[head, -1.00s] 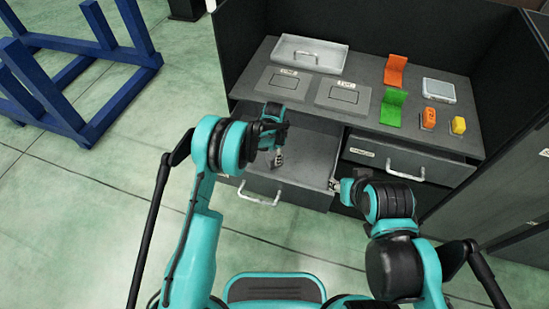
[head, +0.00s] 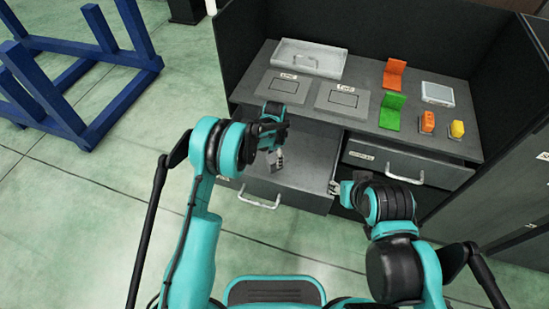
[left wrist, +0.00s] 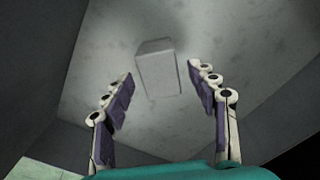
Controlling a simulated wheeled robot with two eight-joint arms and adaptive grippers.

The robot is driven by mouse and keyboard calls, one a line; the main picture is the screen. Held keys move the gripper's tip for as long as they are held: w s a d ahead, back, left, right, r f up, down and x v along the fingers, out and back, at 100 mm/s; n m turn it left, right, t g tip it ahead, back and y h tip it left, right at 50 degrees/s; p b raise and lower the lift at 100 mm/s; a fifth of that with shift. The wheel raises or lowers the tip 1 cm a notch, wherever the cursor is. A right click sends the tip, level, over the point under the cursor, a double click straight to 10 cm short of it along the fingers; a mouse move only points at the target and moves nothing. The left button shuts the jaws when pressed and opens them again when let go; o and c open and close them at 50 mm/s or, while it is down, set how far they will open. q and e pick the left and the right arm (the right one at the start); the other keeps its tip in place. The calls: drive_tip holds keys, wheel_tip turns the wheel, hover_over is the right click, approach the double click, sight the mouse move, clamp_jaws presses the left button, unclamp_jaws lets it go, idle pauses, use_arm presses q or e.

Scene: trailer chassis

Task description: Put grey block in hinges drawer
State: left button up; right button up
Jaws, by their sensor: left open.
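The grey block (left wrist: 158,72) shows in the left wrist view beyond my fingertips, inside the open drawer (head: 305,187). It is apart from both fingers. I cannot tell for sure whether it rests on the drawer floor. My left gripper (left wrist: 158,98) is open, with one finger on each side of the block in the picture. In the head view my left gripper (head: 277,160) points down into the left drawer, and the block is hard to make out there. My right gripper (head: 336,188) is at the right edge of that drawer; its jaws are too small to read.
A closed drawer (head: 400,178) is to the right. The worktop holds a clear tray (head: 309,58), two grey labelled panels, orange and green brackets (head: 391,112), a small grey-white box and two small orange and yellow pieces. A blue frame (head: 80,90) stands on the floor at left.

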use_arm(q)
wheel_tip(320, 180, up, 9)
drive_tip(key=p, duration=0.3)
wheel_tip(320, 180, up, 13)
drive_tip(key=n+t, duration=0.2)
drive_tip(key=n, duration=0.1)
hover_over(275, 158)
drive_tip(key=s+a, duration=0.4)
drive_tip(key=a, duration=0.2)
drive_tip(key=s+a+r+n+t, duration=0.1)
drive_tip(key=s+a+r+n, duration=0.2)
drive_tip(key=s+a+r, duration=0.35)
drive_tip(key=s+a+r+n+t, duration=0.1)
drive_tip(key=s+a+n+t, duration=0.1)
drive_tip(key=s, duration=0.7)
drive_tip(key=s+a+r+n+t, duration=0.1)
drive_tip(key=s+a+n+t, duration=0.1)
drive_tip(key=s, duration=0.7)
drive_tip(key=a+n, duration=0.1)
drive_tip(key=n, duration=0.1)
drive_tip(key=shift+a+r+n, duration=0.2)
drive_tip(key=shift+r+n, duration=0.1)
